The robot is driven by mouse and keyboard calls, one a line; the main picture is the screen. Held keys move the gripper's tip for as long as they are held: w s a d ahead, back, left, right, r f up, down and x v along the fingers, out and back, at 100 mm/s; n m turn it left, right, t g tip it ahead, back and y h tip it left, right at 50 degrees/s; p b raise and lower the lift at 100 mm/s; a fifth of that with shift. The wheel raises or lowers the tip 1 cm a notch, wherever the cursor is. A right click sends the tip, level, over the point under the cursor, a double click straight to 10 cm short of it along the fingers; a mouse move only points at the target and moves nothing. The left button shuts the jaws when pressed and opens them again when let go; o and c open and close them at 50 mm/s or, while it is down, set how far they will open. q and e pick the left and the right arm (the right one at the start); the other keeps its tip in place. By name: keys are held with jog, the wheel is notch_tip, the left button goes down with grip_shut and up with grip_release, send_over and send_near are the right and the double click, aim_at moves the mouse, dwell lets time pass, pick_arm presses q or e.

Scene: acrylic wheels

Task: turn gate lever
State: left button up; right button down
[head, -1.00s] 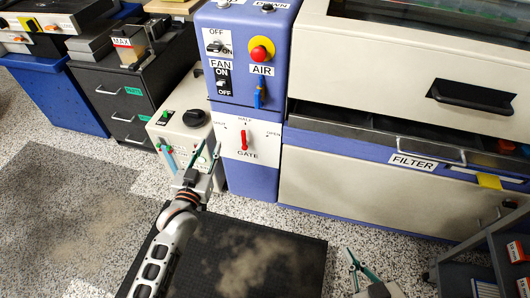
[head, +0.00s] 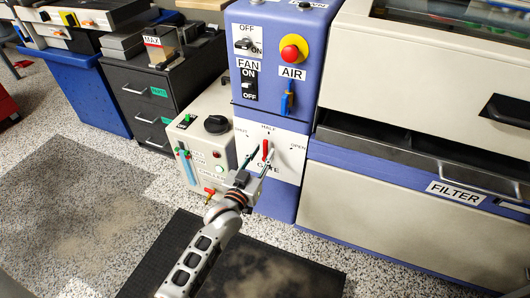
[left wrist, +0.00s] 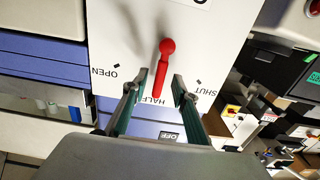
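The red gate lever (head: 266,151) is on a white panel (head: 288,158) marked SHUT, HALF and OPEN, low on the blue column. It points up at HALF. My left gripper (head: 262,160) is open in front of the panel, with a finger on each side of the lever in the head view. In the left wrist view the lever (left wrist: 163,68) shows upside down, its HALF end between the open fingertips of the left gripper (left wrist: 155,88). Neither finger clearly touches it. My right gripper is out of the head view.
Above the panel are the blue air lever (head: 287,103), fan switch (head: 249,86) and red button (head: 290,53). A pale box (head: 207,145) with a black knob stands close at left. The filter drawer (head: 385,208) is at right. A dark mat (head: 165,255) lies below.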

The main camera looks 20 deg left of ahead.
pick_arm(q)
jog(key=shift+w, duration=0.65)
grip_shut()
